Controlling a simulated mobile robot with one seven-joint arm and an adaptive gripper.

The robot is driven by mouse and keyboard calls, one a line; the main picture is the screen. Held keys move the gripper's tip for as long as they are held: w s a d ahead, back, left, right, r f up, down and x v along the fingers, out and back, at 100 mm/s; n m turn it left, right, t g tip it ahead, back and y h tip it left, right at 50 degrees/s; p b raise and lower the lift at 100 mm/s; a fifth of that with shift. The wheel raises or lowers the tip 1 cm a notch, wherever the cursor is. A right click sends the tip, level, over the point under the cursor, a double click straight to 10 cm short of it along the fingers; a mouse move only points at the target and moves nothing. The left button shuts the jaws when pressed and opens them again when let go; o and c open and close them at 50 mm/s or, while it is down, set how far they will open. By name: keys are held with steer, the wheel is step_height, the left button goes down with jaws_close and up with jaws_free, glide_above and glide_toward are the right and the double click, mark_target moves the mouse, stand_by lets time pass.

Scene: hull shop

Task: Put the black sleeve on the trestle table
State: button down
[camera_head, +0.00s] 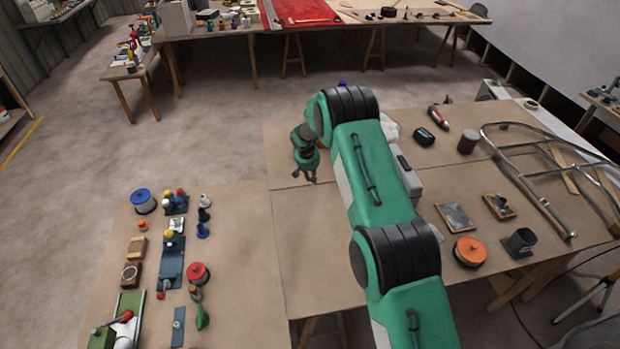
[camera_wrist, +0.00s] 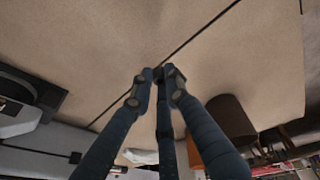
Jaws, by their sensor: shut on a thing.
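My gripper (camera_head: 305,176) hangs fingers-down over the brown board top of the near trestle table (camera_head: 290,215), close to a seam. In the wrist view its fingers (camera_wrist: 158,76) come together on a small dark thing, which looks like the black sleeve (camera_wrist: 158,73). Only a little of it shows between the fingertips, and in the head view I cannot make it out. The board and its dark seam (camera_wrist: 190,42) lie beyond the fingertips. I cannot tell whether the sleeve touches the table.
The left board holds a blue-topped spool (camera_head: 143,201), a red-topped spool (camera_head: 198,273) and several small parts. Bare board surrounds my gripper.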

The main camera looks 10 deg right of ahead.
steer(key=shift+w+f, duration=0.2)
steer(key=shift+w, duration=1.75)
steer(key=shift+f, duration=1.75)
steer(key=shift+f, duration=0.1)
steer(key=c, duration=1.7)
jaws_free()
steer(key=shift+s, duration=0.1)
steer(key=shift+v, duration=6.05)
